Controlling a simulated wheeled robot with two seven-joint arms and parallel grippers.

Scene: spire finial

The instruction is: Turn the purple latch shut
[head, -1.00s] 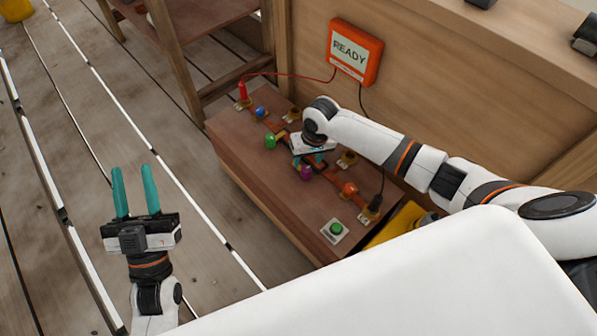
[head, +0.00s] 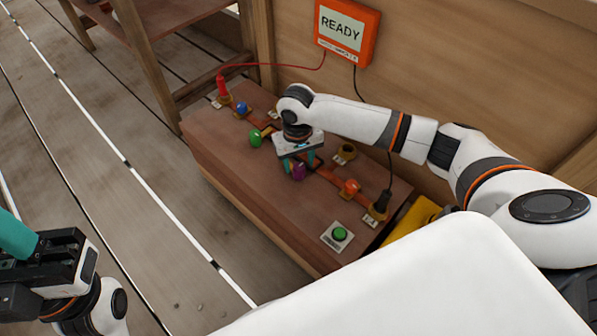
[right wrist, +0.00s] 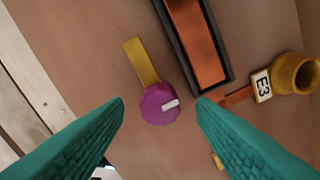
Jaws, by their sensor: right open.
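The purple latch (right wrist: 159,105) is a faceted knob with a white mark, seen near the middle of the right wrist view between my fingers. A yellow strip (right wrist: 141,61) lies beside it on the board. In the head view the purple latch (head: 298,172) shows below my right gripper (head: 299,166). That gripper is open, with its teal fingers (right wrist: 160,102) pointing down on either side of the latch and apart from it in the wrist view. My left gripper (head: 15,240) is at the lower left edge, partly cut off, away from the board.
The brown board (head: 225,160) carries a blue knob (head: 241,108), a green knob (head: 255,138), an orange knob (head: 350,187) and a green button (head: 340,234). A socket marked E3 (right wrist: 292,75) is nearby. A READY screen (head: 342,27) stands behind. A red plug (head: 222,87) has a cable.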

